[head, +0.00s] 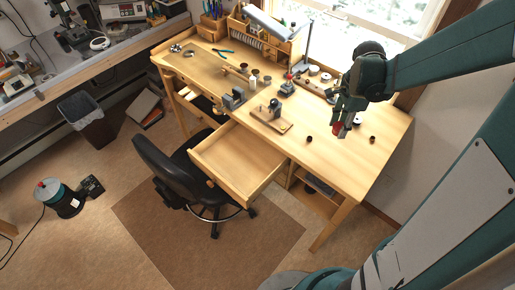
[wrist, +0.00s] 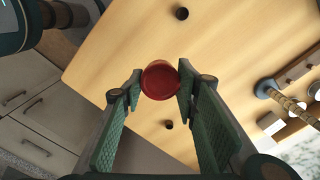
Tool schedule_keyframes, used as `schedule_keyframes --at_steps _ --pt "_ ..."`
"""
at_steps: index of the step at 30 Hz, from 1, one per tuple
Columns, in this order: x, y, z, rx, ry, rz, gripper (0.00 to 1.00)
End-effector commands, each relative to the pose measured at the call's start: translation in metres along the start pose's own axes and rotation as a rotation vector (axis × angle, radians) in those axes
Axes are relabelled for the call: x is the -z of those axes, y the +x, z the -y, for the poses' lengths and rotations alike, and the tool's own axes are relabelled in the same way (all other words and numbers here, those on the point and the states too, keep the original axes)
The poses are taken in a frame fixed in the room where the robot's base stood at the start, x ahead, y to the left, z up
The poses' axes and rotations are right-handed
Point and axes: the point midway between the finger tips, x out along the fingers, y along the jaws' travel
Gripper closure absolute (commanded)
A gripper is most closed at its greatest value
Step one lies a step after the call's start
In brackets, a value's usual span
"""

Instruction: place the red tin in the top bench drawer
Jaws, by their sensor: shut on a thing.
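The red tin (wrist: 160,80) is small and round and sits between my gripper's fingertips in the wrist view. My gripper (head: 345,125) is shut on it above the right part of the wooden bench (head: 345,165). In the head view the red tin (head: 337,130) shows as a small red patch, mostly hidden by the fingers. The top bench drawer (head: 238,160) is pulled out at the front of the bench, and its visible floor looks empty. My gripper is to the right of the drawer and higher than it.
A black swivel chair (head: 165,170) stands left of the open drawer, close to it. Two small dark pots, one left (head: 308,138) and one right (head: 372,140), stand on the bench near my gripper. A wooden-based tool (head: 271,118) and other tools stand left on the bench.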

Motion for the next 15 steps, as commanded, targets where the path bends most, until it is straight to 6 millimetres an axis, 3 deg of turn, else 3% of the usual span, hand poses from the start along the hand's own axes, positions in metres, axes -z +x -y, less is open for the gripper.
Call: schedule_keyframes --at_steps 15 --pt "-0.095 0.036 0.002 0.001 0.053 0.0 0.81"
